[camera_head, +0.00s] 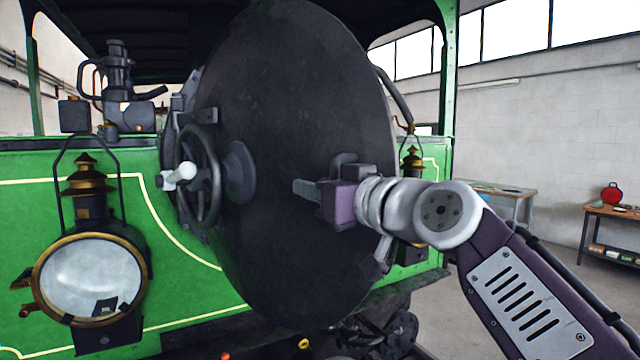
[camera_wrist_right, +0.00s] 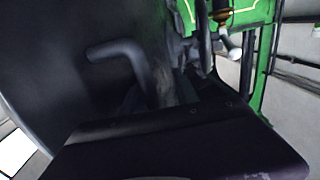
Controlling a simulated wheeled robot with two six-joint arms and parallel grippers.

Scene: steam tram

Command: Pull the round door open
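The round door (camera_head: 300,90) is a large black disc in the head view. It stands swung out at an angle from the green engine front, its right edge nearer to me. A handwheel (camera_head: 203,180) with a pale grip sits at its middle. My right gripper (camera_head: 308,190) is at the right part of the door face, shut on a dark bent handle (camera_head: 345,158). In the right wrist view the handle (camera_wrist_right: 115,50) runs down behind the gripper body, which hides the fingertips. My left gripper is not in view.
A large round lamp (camera_head: 90,275) stands at the left on the green front (camera_head: 185,305), and a second lamp (camera_head: 412,163) is partly hidden behind my right arm. A workbench (camera_head: 615,212) stands far right.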

